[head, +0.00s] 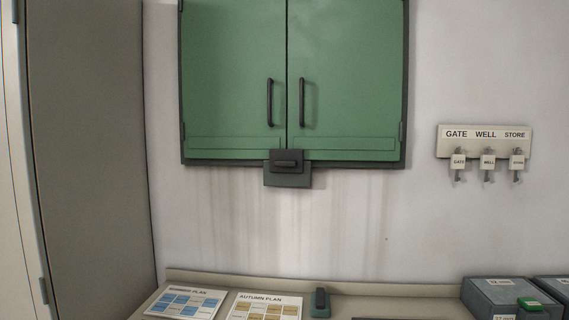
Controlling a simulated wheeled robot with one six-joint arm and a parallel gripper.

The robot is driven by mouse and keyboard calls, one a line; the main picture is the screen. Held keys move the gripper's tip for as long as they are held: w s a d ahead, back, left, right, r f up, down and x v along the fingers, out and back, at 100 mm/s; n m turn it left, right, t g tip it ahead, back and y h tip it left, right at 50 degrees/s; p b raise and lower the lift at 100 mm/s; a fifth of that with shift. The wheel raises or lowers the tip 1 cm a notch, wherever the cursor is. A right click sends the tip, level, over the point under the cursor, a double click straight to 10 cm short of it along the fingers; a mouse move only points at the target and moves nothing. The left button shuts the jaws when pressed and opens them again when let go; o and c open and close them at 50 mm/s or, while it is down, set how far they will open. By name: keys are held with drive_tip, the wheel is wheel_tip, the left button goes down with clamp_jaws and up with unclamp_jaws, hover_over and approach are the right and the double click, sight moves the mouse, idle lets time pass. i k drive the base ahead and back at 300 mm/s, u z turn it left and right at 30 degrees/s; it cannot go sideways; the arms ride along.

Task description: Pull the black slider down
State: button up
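A dark slider (287,163) sits on a dark latch block (287,181) at the bottom middle of the green cabinet (235,65). The block straddles the line between the two doors and hangs a little below the cabinet's lower edge. The slider has a short horizontal ridge on its front. Both cabinet doors are shut, each with a dark vertical handle (269,102) near the middle seam. My gripper is not in view, and nothing touches the slider.
Below, a bench holds two printed plan cards (264,307), a small dark upright device (320,302) and grey boxes (510,297) at right. A key board (487,141) with three tagged keys hangs on the right wall. A tall grey panel (88,150) stands at left.

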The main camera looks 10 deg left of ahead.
sight(281, 160)
drive_tip(key=z, duration=0.1)
drive_tip(key=k, duration=0.45)
drive_tip(key=u, duration=0.75)
drive_tip(key=i, duration=1.4)
drive_tip(key=z, duration=0.65)
